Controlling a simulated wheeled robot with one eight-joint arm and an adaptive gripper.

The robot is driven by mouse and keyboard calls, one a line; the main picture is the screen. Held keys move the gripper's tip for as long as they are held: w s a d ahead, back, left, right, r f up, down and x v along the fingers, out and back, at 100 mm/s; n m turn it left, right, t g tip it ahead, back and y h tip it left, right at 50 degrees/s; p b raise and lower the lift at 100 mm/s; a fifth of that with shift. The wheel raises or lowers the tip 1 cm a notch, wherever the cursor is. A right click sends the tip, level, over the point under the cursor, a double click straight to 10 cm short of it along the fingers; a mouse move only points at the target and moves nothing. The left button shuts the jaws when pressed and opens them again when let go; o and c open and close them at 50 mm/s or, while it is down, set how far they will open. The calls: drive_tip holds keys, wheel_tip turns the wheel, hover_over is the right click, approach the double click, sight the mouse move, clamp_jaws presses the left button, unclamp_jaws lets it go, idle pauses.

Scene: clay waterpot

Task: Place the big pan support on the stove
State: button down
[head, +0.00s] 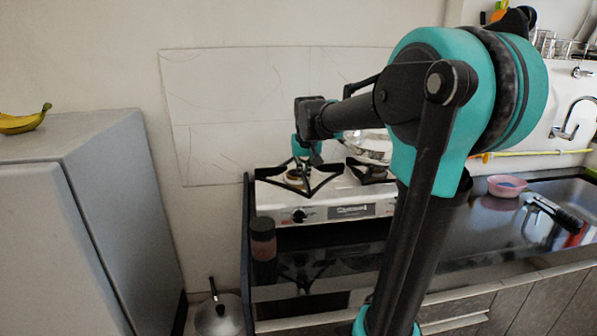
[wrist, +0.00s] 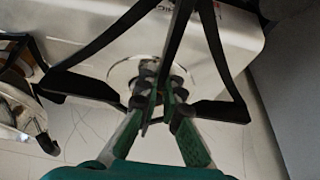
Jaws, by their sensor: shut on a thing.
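The big pan support (head: 328,178) is a black, star-shaped metal frame over the left burner of the white stove (head: 345,212). In the wrist view the pan support (wrist: 85,90) spreads around the round burner (wrist: 122,72). My gripper (head: 305,162) is above the left burner, pointing down. In the wrist view my gripper's green fingers (wrist: 160,88) are shut on the support near its middle. The fingers hide part of the burner. I cannot tell whether the support touches the stove top or hangs just above it.
A shiny metal pot (head: 370,150) stands on the right burner, close to my arm. A dark-bodied jar (head: 263,250) stands in front of the stove's left end. A pink bowl (head: 506,186) is by the sink at right. A grey fridge (head: 70,230) stands at left.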

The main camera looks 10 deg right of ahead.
drive_tip(key=w, duration=1)
drive_tip(key=shift+d, duration=0.1)
drive_tip(key=shift+f, duration=1.75)
drive_tip(key=shift+s+f, duration=0.1)
drive_tip(key=shift+f, duration=0.5)
drive_tip(key=c, duration=1.7)
unclamp_jaws()
drive_tip(key=shift+r, duration=0.1)
drive_tip(key=shift+r, duration=0.35)
drive_tip(key=v, duration=1.2)
drive_tip(key=shift+r, duration=0.2)
